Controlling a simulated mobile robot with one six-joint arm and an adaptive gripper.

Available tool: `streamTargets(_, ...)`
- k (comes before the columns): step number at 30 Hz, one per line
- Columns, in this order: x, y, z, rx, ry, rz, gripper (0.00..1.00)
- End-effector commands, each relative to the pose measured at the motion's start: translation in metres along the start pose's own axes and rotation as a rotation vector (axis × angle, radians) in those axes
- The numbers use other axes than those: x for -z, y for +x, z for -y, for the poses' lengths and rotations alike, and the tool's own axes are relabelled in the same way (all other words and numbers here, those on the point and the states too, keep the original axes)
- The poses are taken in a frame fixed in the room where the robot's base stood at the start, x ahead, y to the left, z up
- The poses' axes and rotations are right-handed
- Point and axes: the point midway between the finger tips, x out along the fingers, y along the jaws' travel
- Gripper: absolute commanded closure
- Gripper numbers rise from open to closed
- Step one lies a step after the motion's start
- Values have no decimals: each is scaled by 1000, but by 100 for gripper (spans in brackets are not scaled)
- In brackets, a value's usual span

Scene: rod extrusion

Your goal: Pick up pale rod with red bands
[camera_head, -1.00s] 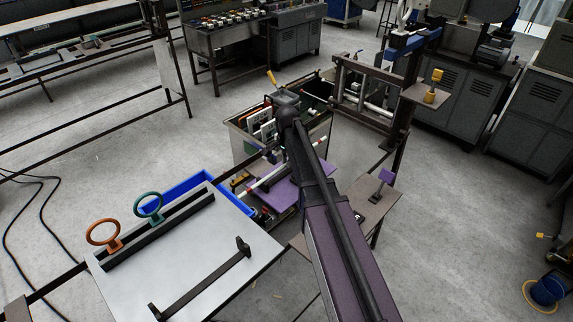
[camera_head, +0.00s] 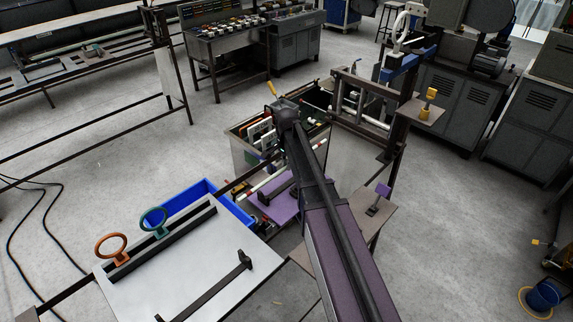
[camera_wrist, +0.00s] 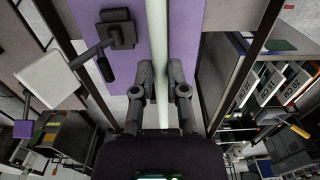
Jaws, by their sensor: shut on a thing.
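The pale rod (camera_wrist: 157,50) runs up the middle of the wrist view, between the fingers of my gripper (camera_wrist: 160,68). My gripper is shut on it, one dark finger on each side. No red bands show on the part in this view. In the head view a pale length of the rod (camera_head: 265,180) shows left of my arm, above the purple plate (camera_head: 284,208), with a bit of red near its lower left end. My forearm and wrist hide the gripper and the rest of the rod there.
A black bracket (camera_head: 275,193) stands on the purple plate. A blue bin (camera_head: 207,190) and a white-topped table (camera_head: 190,265) with an orange ring (camera_head: 111,247) and a teal ring (camera_head: 153,221) lie left. An open cabinet (camera_head: 245,155) holds panels behind; a dark frame stands right.

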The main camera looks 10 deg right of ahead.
Motion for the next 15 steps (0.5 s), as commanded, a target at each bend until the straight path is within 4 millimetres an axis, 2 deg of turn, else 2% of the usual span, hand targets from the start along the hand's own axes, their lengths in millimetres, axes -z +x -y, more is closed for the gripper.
streamTargets(1, 0, -11, 0, 0, 0, 0, 100)
streamTargets(6, 0, -27, 0, 0, 0, 0, 100)
streamTargets(15, 0, -43, 0, 0, 0, 0, 100)
